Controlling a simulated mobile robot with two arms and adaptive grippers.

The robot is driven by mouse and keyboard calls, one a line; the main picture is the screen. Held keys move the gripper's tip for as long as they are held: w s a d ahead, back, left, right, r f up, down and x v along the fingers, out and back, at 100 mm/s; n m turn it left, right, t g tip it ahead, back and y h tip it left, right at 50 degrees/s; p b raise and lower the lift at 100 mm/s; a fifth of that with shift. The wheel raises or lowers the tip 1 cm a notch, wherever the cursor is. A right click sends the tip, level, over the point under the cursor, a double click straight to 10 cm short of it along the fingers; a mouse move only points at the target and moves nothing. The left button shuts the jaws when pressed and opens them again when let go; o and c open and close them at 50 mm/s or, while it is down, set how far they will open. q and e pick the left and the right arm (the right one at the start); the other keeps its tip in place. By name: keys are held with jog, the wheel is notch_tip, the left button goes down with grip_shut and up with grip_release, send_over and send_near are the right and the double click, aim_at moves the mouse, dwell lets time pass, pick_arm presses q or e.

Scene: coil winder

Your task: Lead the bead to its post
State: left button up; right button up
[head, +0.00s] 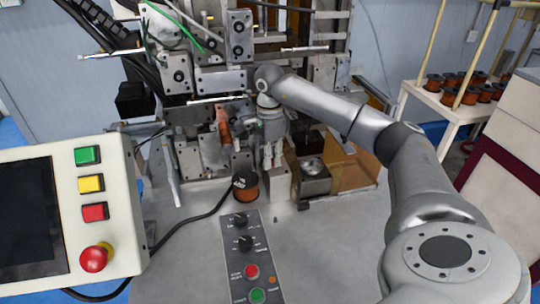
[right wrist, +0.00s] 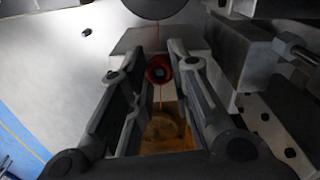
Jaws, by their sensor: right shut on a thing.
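My right gripper (head: 270,155) reaches down in front of the winding machine in the head view. In the right wrist view its two fingers (right wrist: 159,70) close around a small dark red bead (right wrist: 159,68) near their tips. A thin red wire (right wrist: 160,98) runs in line with the bead, above and below it. My left gripper is not in view.
A copper wire spool (head: 246,187) stands on the grey table just left of my right gripper. A knob and button panel (head: 250,255) lies in front, and a control box (head: 70,220) stands at left. An open cardboard box (head: 355,175) is at right.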

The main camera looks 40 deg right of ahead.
jog(key=o, duration=0.7)
notch_tip(320, 180, up, 12)
jog(key=shift+f, duration=0.1)
dwell(0.7)
